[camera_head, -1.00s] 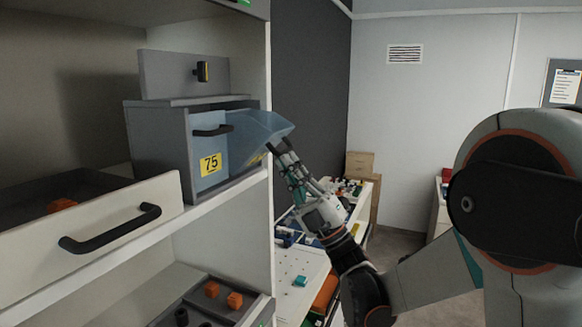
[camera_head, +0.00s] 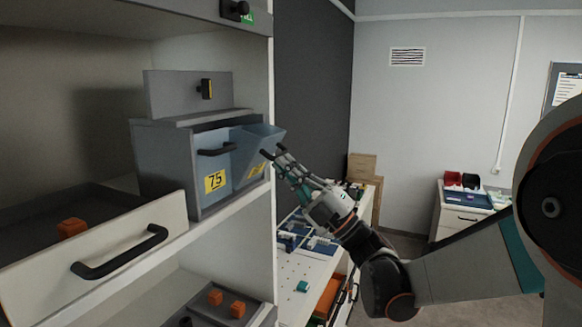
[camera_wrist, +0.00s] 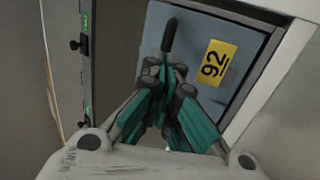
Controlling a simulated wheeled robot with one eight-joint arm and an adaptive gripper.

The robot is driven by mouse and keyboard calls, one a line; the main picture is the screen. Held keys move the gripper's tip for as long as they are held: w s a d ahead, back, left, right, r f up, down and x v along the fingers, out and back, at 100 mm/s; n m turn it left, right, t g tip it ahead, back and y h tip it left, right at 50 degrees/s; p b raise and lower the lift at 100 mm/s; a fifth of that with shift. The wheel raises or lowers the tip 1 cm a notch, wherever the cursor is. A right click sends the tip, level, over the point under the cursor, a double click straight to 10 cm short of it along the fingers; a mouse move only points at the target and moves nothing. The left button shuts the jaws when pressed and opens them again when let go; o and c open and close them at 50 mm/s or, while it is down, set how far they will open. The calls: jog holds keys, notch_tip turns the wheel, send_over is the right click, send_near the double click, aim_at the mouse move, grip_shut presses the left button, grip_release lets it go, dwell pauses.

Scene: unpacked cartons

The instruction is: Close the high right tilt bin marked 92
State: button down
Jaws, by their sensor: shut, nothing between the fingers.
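The tilt bin marked 92 (camera_head: 257,137) is the right one of a grey-blue pair on the upper shelf. Its front leans outward at the top, so it stands partly open. In the wrist view, its blue front (camera_wrist: 203,28), yellow 92 label (camera_wrist: 213,63) and black handle (camera_wrist: 169,36) show close up. My gripper (camera_head: 273,153) is at the front of this bin, shut and empty. In the wrist view, its fingertips (camera_wrist: 165,73) are just below the handle; I cannot tell whether they touch the front. The left bin, marked 75 (camera_head: 213,160), is closed.
An open drawer (camera_head: 110,245) with a black handle juts out at the lower left. The shelf's white side edge (camera_head: 273,220) is just right of the bins. A low workbench (camera_head: 305,272) with small parts lies below my arm. A white cabinet (camera_head: 465,222) stands far right.

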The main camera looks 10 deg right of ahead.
aim_at(269, 144)
jog(key=shift+w+a+r+g+h+p, duration=0.3)
jog(key=shift+a+r+g+h+p, duration=0.25)
jog(key=shift+r+p, duration=0.25)
jog(key=shift+w+a+r+g+h+p, duration=0.25)
jog(key=shift+r+g+h+p, duration=0.1)
jog(key=shift+r+h+p, duration=0.35)
jog(key=shift+r+p+x, duration=0.25)
jog(key=shift+p+x, duration=0.1)
jog(key=shift+x, duration=1.15)
